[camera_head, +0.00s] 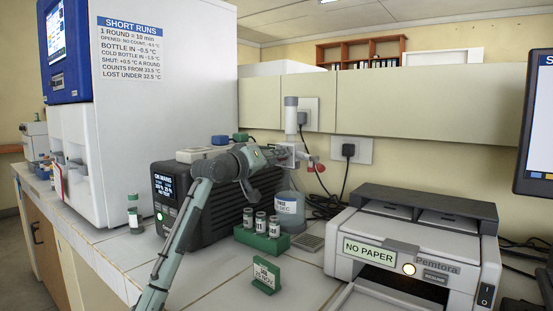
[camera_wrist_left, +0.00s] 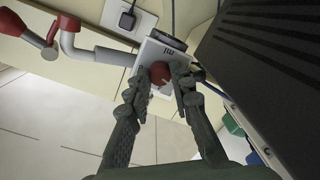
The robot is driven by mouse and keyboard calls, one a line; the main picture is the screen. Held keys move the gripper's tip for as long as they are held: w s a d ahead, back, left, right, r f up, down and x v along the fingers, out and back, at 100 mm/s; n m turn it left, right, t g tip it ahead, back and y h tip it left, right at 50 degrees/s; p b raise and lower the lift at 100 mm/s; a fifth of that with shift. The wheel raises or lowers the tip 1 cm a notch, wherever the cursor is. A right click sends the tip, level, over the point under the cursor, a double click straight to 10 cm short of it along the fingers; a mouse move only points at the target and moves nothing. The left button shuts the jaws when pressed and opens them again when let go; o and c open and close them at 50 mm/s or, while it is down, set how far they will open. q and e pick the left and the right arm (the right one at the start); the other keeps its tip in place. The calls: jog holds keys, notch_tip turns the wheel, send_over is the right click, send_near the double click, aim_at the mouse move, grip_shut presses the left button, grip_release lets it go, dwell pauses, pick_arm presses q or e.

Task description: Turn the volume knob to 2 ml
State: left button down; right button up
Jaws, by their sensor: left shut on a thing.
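A bottle-top dispenser (camera_head: 291,115) with a tall white cylinder stands on a blue-labelled bottle (camera_head: 289,208) in the middle of the head view. A spout with a red end (camera_wrist_left: 37,27) sticks out from its side. My left gripper (camera_head: 279,156) reaches to the dispenser head from the left. In the left wrist view, my left gripper (camera_wrist_left: 161,82) is shut on the red volume knob (camera_wrist_left: 160,73), one finger on each side. The knob sits on a pale block (camera_wrist_left: 152,54) with an "ml" marking. The knob's setting is not readable. My right gripper is not in view.
A dark box (camera_head: 218,195) with a display stands behind my arm. A green rack (camera_head: 262,243) with vials and a green sign (camera_head: 266,275) stand in front. A printer (camera_head: 415,245) reading "NO PAPER" is at right. A tall white machine (camera_head: 165,150) stands at left.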

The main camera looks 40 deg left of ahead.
pick_arm(q)
jog(key=c, duration=1.3)
grip_release()
jog(key=shift+s, duration=0.15)
jog(key=s, duration=0.4)
jog(key=s+d, duration=0.1)
jog(key=s, duration=0.6)
jog(key=shift+s+d+r, duration=0.2)
jog(key=shift+s+d, duration=0.15)
